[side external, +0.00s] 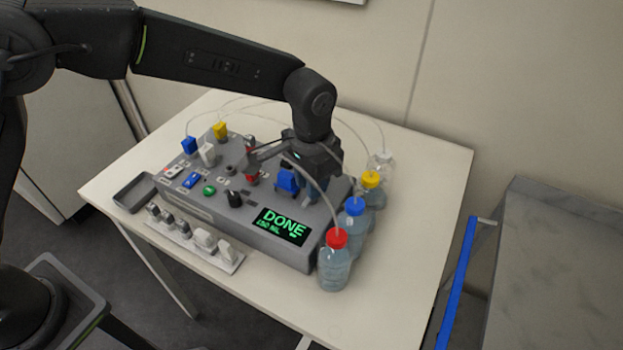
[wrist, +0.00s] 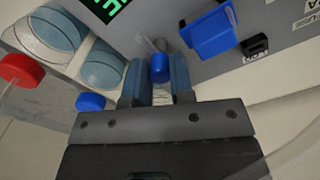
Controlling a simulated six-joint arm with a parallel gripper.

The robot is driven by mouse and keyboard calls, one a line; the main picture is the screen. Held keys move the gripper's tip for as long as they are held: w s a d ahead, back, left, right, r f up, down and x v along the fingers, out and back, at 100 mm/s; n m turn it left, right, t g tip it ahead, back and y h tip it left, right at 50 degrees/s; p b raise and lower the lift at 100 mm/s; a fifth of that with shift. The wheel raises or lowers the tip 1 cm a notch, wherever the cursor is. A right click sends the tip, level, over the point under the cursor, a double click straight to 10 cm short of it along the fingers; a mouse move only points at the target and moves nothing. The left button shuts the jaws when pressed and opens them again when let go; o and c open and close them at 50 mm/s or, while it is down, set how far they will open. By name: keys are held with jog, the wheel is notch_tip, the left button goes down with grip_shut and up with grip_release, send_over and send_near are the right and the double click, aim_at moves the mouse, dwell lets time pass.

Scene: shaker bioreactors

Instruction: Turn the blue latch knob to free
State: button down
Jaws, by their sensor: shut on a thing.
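The blue latch knob (wrist: 160,68) is a small rounded blue piece at the end of the grey device, in the wrist view. My gripper (wrist: 160,80) is shut on it, with one blue-grey finger on each side. In the side view my gripper (side external: 310,192) points down at the right end of the device (side external: 268,250), and the knob is hidden there. The knob's turned angle is hard to read.
A larger blue block (wrist: 210,32) sits close beside the fingers, also seen in the side view (side external: 287,180). Bottles with red (side external: 336,238), blue (side external: 355,206) and yellow (side external: 371,179) caps stand along the device's right end. A display (side external: 281,227) reads DONE. Thin tubes arch overhead.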

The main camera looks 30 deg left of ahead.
jog(key=c, duration=1)
grip_release()
notch_tip(320, 180, up, 14)
jog(key=shift+f, duration=0.1)
